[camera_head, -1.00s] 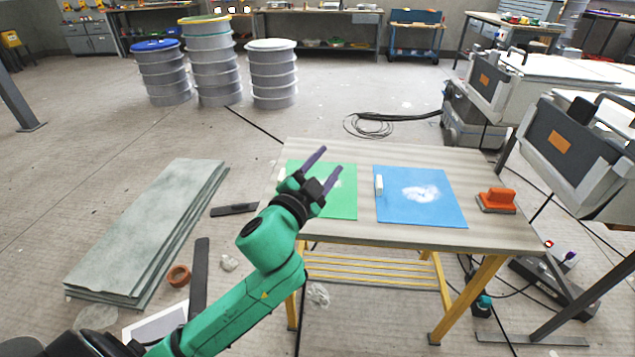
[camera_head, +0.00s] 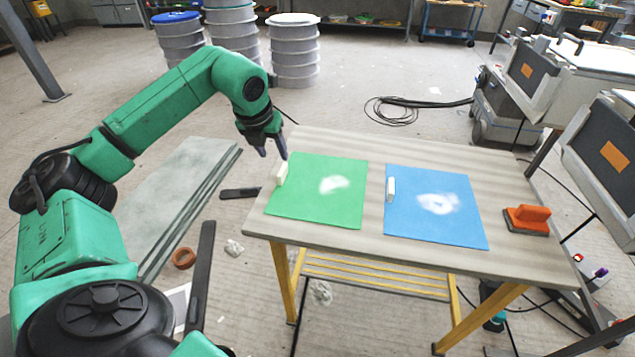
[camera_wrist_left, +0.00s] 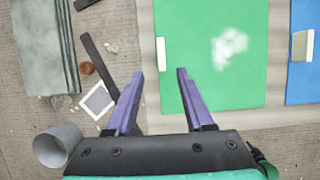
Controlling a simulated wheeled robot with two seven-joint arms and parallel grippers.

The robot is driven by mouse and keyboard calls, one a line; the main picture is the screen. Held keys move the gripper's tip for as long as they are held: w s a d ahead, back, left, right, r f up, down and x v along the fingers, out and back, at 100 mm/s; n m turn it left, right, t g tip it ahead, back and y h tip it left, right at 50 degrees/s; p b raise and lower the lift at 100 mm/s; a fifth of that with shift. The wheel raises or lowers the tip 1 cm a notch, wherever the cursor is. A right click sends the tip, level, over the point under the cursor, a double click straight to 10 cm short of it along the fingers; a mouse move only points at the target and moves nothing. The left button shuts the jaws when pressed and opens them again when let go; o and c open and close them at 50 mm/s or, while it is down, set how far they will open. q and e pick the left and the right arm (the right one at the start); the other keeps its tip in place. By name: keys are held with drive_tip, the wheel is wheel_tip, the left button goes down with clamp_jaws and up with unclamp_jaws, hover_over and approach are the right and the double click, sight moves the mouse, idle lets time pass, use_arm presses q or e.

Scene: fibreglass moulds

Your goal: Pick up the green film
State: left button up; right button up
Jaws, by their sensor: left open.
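The green film (camera_head: 318,205) lies flat on the left part of the table, with a white powdery patch on it and a small pale block (camera_head: 282,173) at its left edge. The film also shows in the left wrist view (camera_wrist_left: 215,85), with the pale block (camera_wrist_left: 161,54) at its left edge. My left gripper (camera_head: 272,153) is above the table's left edge, close to the film's upper left corner, fingers pointing down. My right gripper is not in view.
A blue film (camera_head: 436,207) with a pale block (camera_head: 391,189) lies to the right on the same table (camera_head: 376,148). An orange-handled tool (camera_head: 527,219) sits near the table's right end. Grey sheets (camera_head: 185,190) are stacked on the floor at left.

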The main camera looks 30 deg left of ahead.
sight(282, 169)
use_arm(q)
drive_tip(key=x, duration=1)
drive_tip(key=shift+w+d, duration=0.1)
drive_tip(key=shift+w, duration=0.1)
clamp_jaws()
